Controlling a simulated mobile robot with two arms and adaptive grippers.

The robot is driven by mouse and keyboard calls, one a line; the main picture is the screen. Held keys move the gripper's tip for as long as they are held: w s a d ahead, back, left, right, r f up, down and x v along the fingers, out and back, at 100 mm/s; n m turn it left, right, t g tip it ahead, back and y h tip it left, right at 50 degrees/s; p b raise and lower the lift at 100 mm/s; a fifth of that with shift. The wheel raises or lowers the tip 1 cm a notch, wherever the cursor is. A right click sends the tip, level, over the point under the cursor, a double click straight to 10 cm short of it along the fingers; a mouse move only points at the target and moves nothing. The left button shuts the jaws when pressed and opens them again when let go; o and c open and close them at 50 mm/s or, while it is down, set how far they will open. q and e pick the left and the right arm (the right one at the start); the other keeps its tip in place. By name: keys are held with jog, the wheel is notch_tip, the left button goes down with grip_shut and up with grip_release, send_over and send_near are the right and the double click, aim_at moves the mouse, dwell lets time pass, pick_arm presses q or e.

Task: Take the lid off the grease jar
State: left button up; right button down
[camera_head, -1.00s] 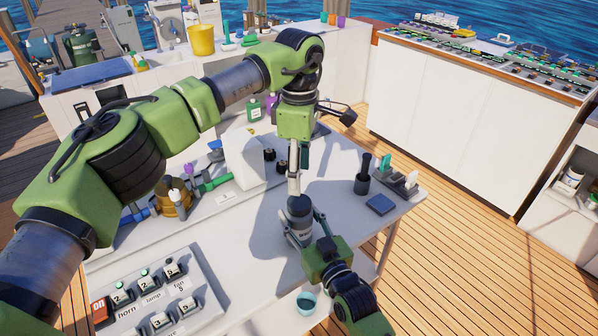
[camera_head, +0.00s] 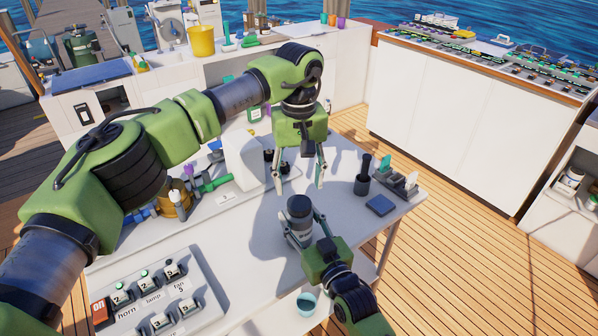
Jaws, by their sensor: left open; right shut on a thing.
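The grease jar (camera_head: 301,232) is a small grey-white jar with a dark lid (camera_head: 299,206) on its top. It is upright over the white table, near the front edge. My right gripper (camera_head: 302,228) comes from below right and is shut on the jar's body, one finger on each side. My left gripper (camera_head: 299,183) points down just above the lid. Its fingers are spread wide, with nothing between them. Whether the jar's base touches the table is hidden.
A switch panel (camera_head: 155,300) lies at front left. A teal cup (camera_head: 306,303) is close below my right gripper. A dark cylindrical holder (camera_head: 362,186) and a blue pad (camera_head: 381,205) are on the table's right. A white box (camera_head: 243,160) stands behind left. The table between is bare.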

aim_at(299, 203)
pick_arm(q)
notch_tip(299, 203, down, 6)
jog(key=shift+r, duration=0.1)
pick_arm(e)
jog(key=shift+f, duration=0.1)
pick_arm(q)
jog(key=shift+c, duration=0.4)
jog(key=c, duration=1.1)
jog(key=shift+o, duration=0.2)
jog(key=shift+n, duration=0.3)
